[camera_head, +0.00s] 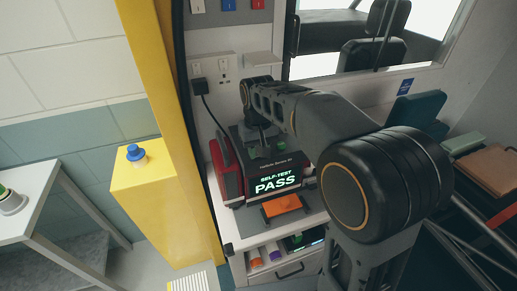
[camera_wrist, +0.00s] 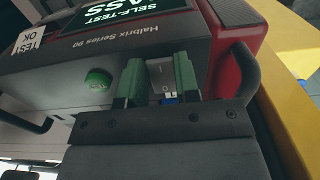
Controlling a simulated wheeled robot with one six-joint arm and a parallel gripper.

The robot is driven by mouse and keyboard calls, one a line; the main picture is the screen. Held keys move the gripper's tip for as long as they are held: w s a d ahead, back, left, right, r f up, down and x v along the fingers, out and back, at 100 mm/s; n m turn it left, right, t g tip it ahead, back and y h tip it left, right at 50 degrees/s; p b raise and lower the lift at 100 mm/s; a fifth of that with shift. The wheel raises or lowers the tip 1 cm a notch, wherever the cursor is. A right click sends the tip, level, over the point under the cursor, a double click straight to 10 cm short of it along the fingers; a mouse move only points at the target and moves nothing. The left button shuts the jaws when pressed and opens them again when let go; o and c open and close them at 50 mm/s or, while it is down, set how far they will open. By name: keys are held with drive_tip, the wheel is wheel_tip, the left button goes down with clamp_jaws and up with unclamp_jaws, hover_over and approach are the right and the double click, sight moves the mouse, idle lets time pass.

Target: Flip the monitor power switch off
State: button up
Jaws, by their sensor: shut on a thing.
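The monitor (camera_head: 228,178), a red and dark grey box, stands on the counter, its lit screen reading "SELF-TEST PASS". In the wrist view its body (camera_wrist: 150,45) appears upside down. The power switch (camera_wrist: 161,76), a small grey piece with an "O" mark and some blue beside it, is on the top panel. My gripper (camera_wrist: 158,88) has its two green-padded fingers on either side of the switch and is shut on it. Its lower edge is partly hidden by my gripper. In the head view my gripper (camera_head: 262,150) reaches down onto the monitor's top.
A green knob (camera_wrist: 98,79) sits beside the fingers on the same panel. A dark handle (camera_wrist: 244,75) stands at the monitor's side. A socket (camera_head: 223,68) and a plugged black cable (camera_head: 205,103) are on the wall behind. An orange item (camera_head: 282,206) lies in front.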

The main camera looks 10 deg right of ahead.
drive_tip(key=r+g+p, duration=0.1)
drive_tip(key=p, duration=0.2)
drive_tip(key=shift+w, duration=0.1)
drive_tip(key=shift+w+a+g+p, duration=0.15)
drive_tip(key=shift+g+p, duration=0.45)
drive_tip(key=shift+p, duration=0.6)
drive_tip(key=shift+f+g+h+p, duration=0.15)
drive_tip(key=shift+g+h+p, duration=0.15)
drive_tip(key=shift+p, duration=0.15)
drive_tip(key=shift+f, duration=0.1)
drive_tip(key=o, duration=0.9)
drive_tip(key=v, duration=1.3)
drive_tip(key=shift+w+r+b, duration=0.25)
drive_tip(key=shift+r+b, duration=0.1)
